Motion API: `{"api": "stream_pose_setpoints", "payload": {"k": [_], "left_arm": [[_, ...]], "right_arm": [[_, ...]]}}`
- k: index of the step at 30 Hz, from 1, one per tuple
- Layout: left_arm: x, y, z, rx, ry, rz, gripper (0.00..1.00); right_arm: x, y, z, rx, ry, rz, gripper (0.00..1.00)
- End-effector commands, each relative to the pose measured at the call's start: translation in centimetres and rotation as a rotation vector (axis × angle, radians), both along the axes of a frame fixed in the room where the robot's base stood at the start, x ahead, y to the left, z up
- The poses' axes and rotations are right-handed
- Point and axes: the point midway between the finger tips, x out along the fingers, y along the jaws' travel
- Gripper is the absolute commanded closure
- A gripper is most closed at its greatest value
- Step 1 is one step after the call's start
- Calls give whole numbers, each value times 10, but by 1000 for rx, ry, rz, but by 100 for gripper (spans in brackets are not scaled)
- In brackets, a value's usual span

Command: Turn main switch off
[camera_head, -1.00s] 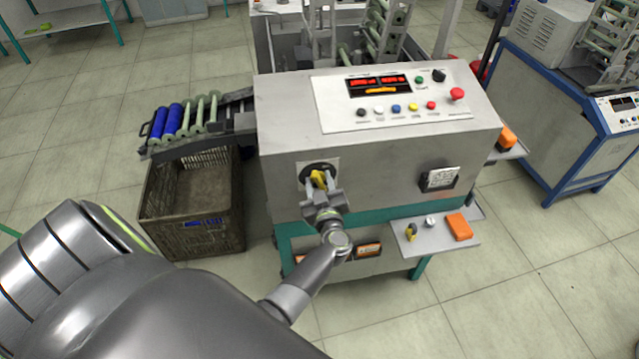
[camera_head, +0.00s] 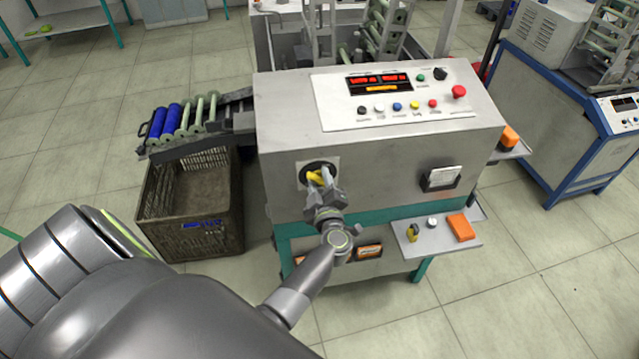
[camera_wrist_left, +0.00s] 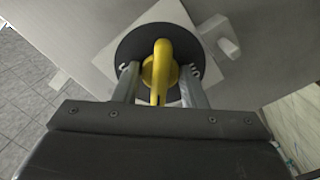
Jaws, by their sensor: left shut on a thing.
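The main switch is a yellow rotary handle (camera_head: 315,177) on a round black disc with a pale square plate, on the machine's front at the left. In the left wrist view the yellow handle (camera_wrist_left: 160,68) is centred on its black disc (camera_wrist_left: 128,50). My left gripper (camera_head: 320,179) is shut on the handle, with one finger at each side; the fingers hide part of the disc. The gripper looks rolled to one side in the head view. My right gripper is not in view.
The machine's sloped panel (camera_head: 330,115) has lit red and orange displays (camera_head: 378,83), several buttons and a red emergency stop (camera_head: 459,91). A small shelf (camera_head: 440,244) with an orange box juts out at lower right. A brown crate (camera_head: 200,240) stands at left.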

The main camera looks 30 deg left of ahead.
Motion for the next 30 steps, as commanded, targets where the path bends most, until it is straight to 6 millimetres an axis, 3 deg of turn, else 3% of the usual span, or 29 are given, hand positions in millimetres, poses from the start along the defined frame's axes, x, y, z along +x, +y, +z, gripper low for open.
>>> {"api": "stream_pose_setpoints", "payload": {"k": [6, 16, 30], "left_arm": [[0, 0, -1, -102, -99, 0, 89], [0, 0, -2, -121, -117, 0, 89], [0, 0, -1, -341, -334, -1, 89]], "right_arm": [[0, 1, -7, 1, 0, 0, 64], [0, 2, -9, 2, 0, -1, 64], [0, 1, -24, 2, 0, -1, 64]]}}
